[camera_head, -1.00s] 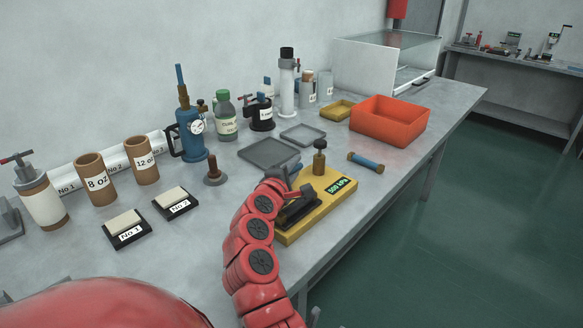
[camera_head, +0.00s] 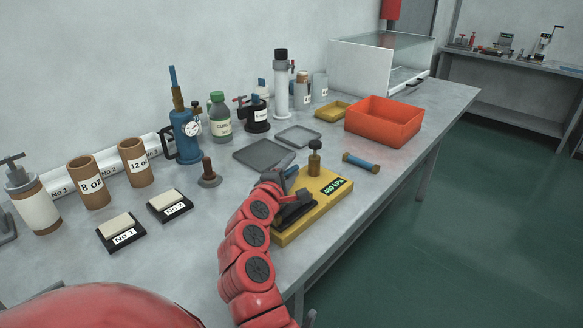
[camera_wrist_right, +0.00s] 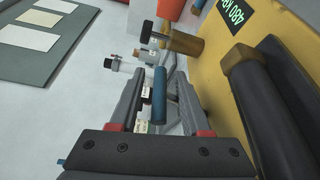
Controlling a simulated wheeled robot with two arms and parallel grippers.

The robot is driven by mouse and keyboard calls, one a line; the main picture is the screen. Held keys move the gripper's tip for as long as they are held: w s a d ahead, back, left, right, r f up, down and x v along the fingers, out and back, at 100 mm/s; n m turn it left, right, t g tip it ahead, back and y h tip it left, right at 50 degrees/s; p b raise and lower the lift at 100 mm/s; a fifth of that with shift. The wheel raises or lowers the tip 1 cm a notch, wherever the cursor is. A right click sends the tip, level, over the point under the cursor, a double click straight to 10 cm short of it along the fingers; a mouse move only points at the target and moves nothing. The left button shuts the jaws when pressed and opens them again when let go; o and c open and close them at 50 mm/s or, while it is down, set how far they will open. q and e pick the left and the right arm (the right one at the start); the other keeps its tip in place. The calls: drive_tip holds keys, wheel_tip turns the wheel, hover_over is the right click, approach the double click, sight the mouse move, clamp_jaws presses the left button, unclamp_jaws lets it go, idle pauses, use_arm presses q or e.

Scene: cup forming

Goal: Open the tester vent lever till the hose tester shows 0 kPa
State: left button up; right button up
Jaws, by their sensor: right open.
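The yellow hose tester (camera_head: 318,205) sits near the bench's front edge. Its green display (camera_head: 335,186) reads about 480 kPa, and part of it shows in the wrist view (camera_wrist_right: 236,17). A brass post with a dark knob (camera_head: 315,160) stands at its back. My right gripper (camera_head: 288,178) is at the tester's left side. In the wrist view its jaws (camera_wrist_right: 165,100) are apart, with a blue cylindrical handle (camera_wrist_right: 159,95) between them, apparently the vent lever. I cannot tell whether they touch it. A black hose-like bar (camera_wrist_right: 272,110) lies along the tester. My left gripper is out of view.
A blue tube (camera_head: 361,162) lies right of the tester. Grey trays (camera_head: 264,154) and an orange bin (camera_head: 384,122) are behind it. A brown-handled tool (camera_head: 208,173) stands left. A blue pump (camera_head: 185,135) and bottles line the wall.

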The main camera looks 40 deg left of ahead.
drive_tip(key=p+v, duration=0.1)
drive_tip(key=v, duration=1)
drive_tip(key=shift+s+d, duration=0.1)
drive_tip(key=shift+s, duration=0.15)
